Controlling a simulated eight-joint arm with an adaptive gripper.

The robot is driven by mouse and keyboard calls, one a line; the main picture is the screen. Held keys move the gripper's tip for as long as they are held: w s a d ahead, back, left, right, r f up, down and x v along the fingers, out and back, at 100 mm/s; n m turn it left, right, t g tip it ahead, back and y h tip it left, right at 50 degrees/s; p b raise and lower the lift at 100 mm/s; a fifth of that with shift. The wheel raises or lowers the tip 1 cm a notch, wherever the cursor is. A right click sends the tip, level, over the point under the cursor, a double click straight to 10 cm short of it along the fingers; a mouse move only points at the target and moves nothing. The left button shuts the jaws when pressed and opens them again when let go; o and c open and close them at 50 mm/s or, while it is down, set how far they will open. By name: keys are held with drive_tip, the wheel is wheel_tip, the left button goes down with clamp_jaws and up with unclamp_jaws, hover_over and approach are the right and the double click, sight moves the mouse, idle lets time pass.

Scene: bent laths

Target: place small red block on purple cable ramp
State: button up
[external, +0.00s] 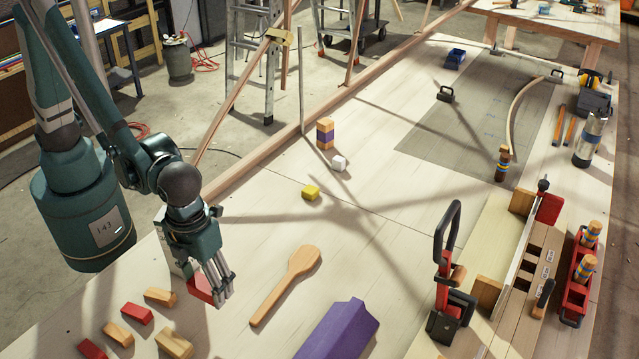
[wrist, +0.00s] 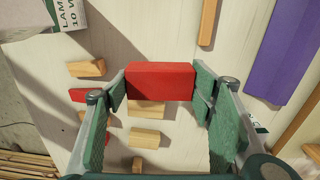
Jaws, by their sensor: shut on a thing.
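My gripper (external: 217,290) is shut on a red block (external: 201,289). In the wrist view the red block (wrist: 160,82) sits between the two green finger pads (wrist: 158,95), which touch its left and right ends. The block seems held above the table, with wooden blocks showing below it. The purple cable ramp (external: 340,333) lies on the table to the right of my gripper, at the bottom of the external view. Part of the ramp (wrist: 283,50) shows at the upper right of the wrist view. Its visible top is bare.
A wooden paddle (external: 285,284) lies between my gripper and the ramp. Loose red blocks (external: 137,313) and wooden blocks (external: 160,296) lie at the lower left. A red-black clamp (external: 447,275) stands right of the ramp. A yellow block (external: 310,192) lies farther back.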

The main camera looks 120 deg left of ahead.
drive_tip(key=w+a+r+p, duration=0.1)
drive_tip(key=w+r, duration=0.1)
drive_tip(key=w, duration=0.5)
drive_tip(key=w+a+r+p, duration=0.1)
drive_tip(key=w+a+p, duration=0.1)
drive_tip(key=w, duration=0.5)
wheel_tip(320, 180, up, 3)
drive_tip(key=m+p, duration=0.1)
drive_tip(key=p, duration=0.1)
hover_over(329, 340)
drive_tip(key=shift+f, duration=0.15)
drive_tip(key=shift+f+p, duration=0.5)
drive_tip(key=shift+f, duration=2.55)
drive_tip(key=shift+f, duration=1.85)
drive_tip(key=shift+f, duration=0.2)
